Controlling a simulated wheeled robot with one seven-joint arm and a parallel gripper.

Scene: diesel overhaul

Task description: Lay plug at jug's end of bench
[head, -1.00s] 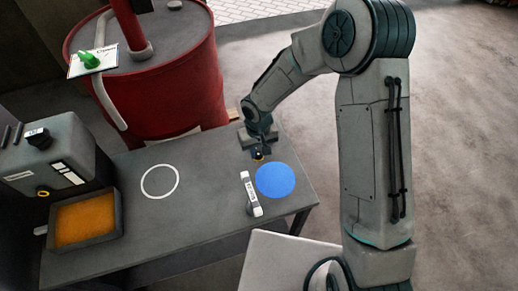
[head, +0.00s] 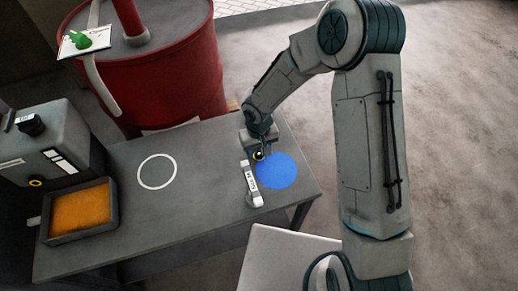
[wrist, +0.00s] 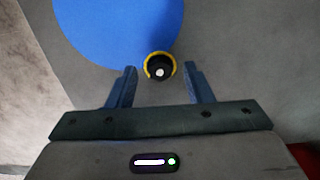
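The plug (head: 258,156), small and black with a yellow ring, is on the bench (head: 205,205) at the edge of a blue disc (head: 283,172), near the right end. In the wrist view the plug (wrist: 160,66) lies between the fingertips of my gripper (wrist: 160,72), with a gap to each finger. My gripper (head: 261,142) is open, low over the bench; my arm partly hides the bench's back right part. A grey can with a black cap (head: 45,145), which seems to be the jug, stands at the bench's left end.
An orange-filled tray (head: 112,225) stands in front of the can. A white ring (head: 157,187) marks bare bench at the middle left. A white-labelled stick (head: 252,185) lies beside the blue disc. A red drum (head: 165,75) stands behind the bench.

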